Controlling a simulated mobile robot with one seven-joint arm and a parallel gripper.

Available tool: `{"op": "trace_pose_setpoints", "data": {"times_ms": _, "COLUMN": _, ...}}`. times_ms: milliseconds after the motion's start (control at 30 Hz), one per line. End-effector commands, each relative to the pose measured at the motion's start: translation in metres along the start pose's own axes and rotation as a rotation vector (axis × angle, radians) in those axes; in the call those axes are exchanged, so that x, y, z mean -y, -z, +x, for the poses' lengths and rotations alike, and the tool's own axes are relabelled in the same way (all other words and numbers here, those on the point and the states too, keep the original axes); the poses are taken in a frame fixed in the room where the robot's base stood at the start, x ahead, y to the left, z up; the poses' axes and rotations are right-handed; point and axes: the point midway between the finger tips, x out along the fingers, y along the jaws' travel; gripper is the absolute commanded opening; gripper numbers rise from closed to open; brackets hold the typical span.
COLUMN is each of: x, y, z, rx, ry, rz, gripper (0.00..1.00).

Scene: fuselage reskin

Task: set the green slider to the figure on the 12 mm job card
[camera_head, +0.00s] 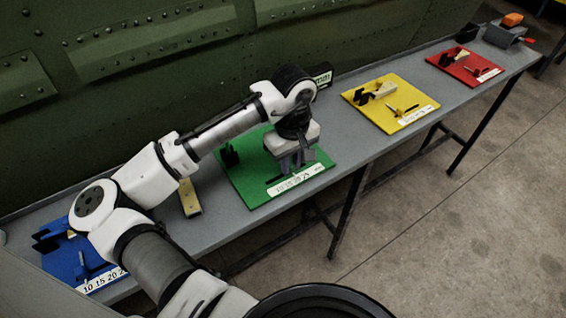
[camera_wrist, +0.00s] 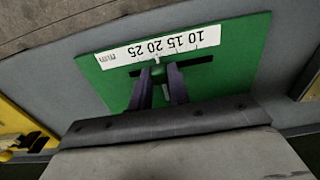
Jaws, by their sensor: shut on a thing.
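The green board (camera_head: 250,183) lies on the bench under my gripper (camera_head: 296,172). It also shows in the wrist view (camera_wrist: 240,45), with a dark slot and a white scale strip (camera_wrist: 120,52) reading 10, 15, 20, 25 mm upside down. A pale pointer (camera_wrist: 156,59) at the slider lies close to the 20 figure; the exact reading is unclear. A dark card (camera_head: 322,79) with partly hidden lettering stands behind the board; I cannot read its figure.
A blue board (camera_head: 62,262) lies left, partly behind my arm. Yellow (camera_head: 375,92) and red (camera_head: 462,58) boards lie right, with a grey box (camera_head: 502,36) at the far end. A yellowish block (camera_head: 190,198) lies left of the green board. The green fuselage wall backs the bench.

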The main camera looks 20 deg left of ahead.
Motion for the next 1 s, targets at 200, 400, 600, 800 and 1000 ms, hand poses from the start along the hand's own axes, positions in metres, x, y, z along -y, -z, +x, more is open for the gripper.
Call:
{"op": "trace_pose_setpoints", "data": {"times_ms": 200, "x": 0.001, "y": 0.001, "z": 0.000, "rx": -0.003, "ry": 0.000, "rz": -0.004, "gripper": 0.00}}
{"op": "trace_pose_setpoints", "data": {"times_ms": 400, "x": 0.001, "y": 0.001, "z": 0.000, "rx": -0.002, "ry": 0.000, "rz": -0.003, "gripper": 0.40}}
{"op": "trace_pose_setpoints", "data": {"times_ms": 600, "x": 0.001, "y": 0.001, "z": 0.000, "rx": -0.002, "ry": 0.000, "rz": -0.002, "gripper": 0.40}}
{"op": "trace_pose_setpoints", "data": {"times_ms": 800, "x": 0.000, "y": 0.001, "z": -0.012, "rx": -0.002, "ry": -0.001, "rz": -0.002, "gripper": 0.40}}
{"op": "trace_pose_setpoints", "data": {"times_ms": 1000, "x": -0.001, "y": 0.001, "z": -0.052, "rx": -0.004, "ry": -0.003, "rz": 0.000, "gripper": 0.40}}
